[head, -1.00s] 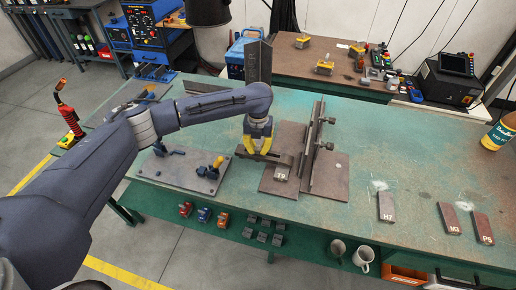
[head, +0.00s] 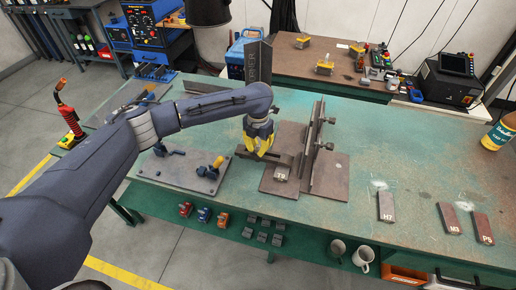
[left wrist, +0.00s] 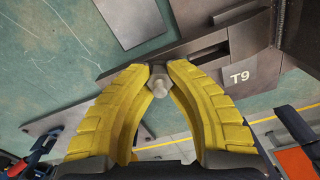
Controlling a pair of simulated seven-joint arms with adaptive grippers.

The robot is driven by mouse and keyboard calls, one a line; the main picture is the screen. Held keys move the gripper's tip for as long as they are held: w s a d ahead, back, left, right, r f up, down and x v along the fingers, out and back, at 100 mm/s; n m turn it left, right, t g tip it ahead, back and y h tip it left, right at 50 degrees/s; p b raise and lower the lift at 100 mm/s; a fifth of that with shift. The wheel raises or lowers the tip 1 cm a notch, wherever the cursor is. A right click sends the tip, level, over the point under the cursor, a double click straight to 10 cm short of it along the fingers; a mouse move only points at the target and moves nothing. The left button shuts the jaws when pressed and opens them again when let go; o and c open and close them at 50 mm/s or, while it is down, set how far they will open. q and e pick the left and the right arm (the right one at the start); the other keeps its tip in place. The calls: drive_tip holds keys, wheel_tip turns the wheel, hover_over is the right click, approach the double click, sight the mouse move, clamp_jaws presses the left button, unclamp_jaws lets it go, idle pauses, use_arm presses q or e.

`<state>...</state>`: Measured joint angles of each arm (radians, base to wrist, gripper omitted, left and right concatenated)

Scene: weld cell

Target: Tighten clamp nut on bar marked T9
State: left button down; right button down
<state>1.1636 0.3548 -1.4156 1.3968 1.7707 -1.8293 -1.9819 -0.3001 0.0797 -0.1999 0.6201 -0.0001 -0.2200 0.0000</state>
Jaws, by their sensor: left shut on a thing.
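My left gripper (head: 259,152) points down over the dark clamp bar (head: 281,158) in the head view. Its yellow fingers are shut on a small nut (left wrist: 158,82), which shows between the fingertips in the left wrist view, with a pale stud end in its middle. The block marked T9 (head: 281,174) is at the bar's right end; its label also shows in the left wrist view (left wrist: 240,77). The bar lies on a brown steel plate (head: 305,195). The fingers hide part of the nut and bar. My right gripper is not in view.
An upright steel fence (head: 316,150) stands just right of the bar. A grey plate with an orange-handled toggle clamp (head: 216,163) lies to the left. Loose blocks H7 (head: 386,207), M3 (head: 449,218) and P5 (head: 482,226) lie right, with clear green bench between.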

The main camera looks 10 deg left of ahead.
use_arm(q)
drive_tip(key=c, duration=1.1)
unclamp_jaws()
wheel_tip(320, 180, up, 12)
idle(0.3)
